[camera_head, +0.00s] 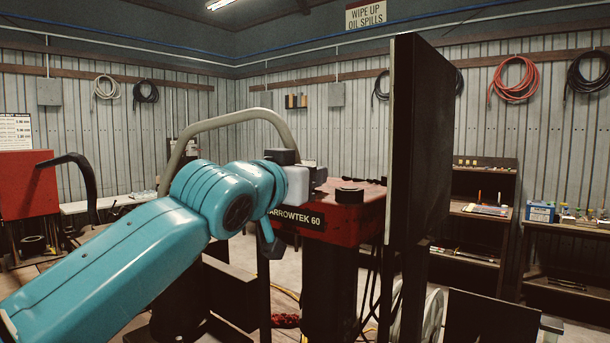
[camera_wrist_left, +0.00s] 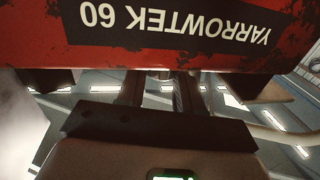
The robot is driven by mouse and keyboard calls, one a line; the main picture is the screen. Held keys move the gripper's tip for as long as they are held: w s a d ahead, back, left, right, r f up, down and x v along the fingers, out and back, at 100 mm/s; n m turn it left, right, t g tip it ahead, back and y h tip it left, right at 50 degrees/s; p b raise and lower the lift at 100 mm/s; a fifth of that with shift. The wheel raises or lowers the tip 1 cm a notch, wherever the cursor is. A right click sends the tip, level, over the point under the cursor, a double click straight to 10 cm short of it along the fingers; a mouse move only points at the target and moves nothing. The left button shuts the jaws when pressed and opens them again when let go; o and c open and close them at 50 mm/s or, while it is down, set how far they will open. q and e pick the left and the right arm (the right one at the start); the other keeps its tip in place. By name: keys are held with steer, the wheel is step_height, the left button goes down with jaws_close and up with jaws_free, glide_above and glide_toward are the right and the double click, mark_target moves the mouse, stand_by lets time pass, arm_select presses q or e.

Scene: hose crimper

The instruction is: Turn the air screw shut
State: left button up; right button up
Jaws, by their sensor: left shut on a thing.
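The red hose crimper head (camera_head: 345,222) carries a black YARROWTEK 60 label and stands on a dark column in the head view. Its red face (camera_wrist_left: 200,45) fills the top of the left wrist view, with the label upside down. My left gripper (camera_head: 316,176) is at the crimper's upper left, at the end of my blue arm. In the wrist view its two dark fingers (camera_wrist_left: 158,88) reach to the edge of the red head. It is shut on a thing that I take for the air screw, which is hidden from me. My right gripper is out of view.
A tall dark panel (camera_head: 420,140) stands just right of the crimper head. A curved grey tube (camera_head: 235,118) arches behind my left wrist. A dark shelf unit (camera_head: 480,215) and a bench (camera_head: 565,255) with small items stand at the right. A red machine (camera_head: 28,185) is at the left.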

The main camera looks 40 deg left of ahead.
arm_select(q)
steer(key=shift+w+d+f+y+b, duration=0.15)
steer(key=shift+f+y+b, duration=0.15)
steer(key=shift+b, duration=0.45)
steer(key=shift+n+y+b, duration=0.3)
steer(key=shift+n+b, duration=0.05)
steer(key=shift+n, duration=0.05)
steer(key=shift+r+n+g+y+b, duration=0.15)
steer(key=shift+n+g+y+b, duration=0.15)
steer(key=shift+g+y, duration=0.15)
steer(key=shift+r, duration=0.1)
steer(key=o, duration=1)
steer(key=shift+o, duration=0.2)
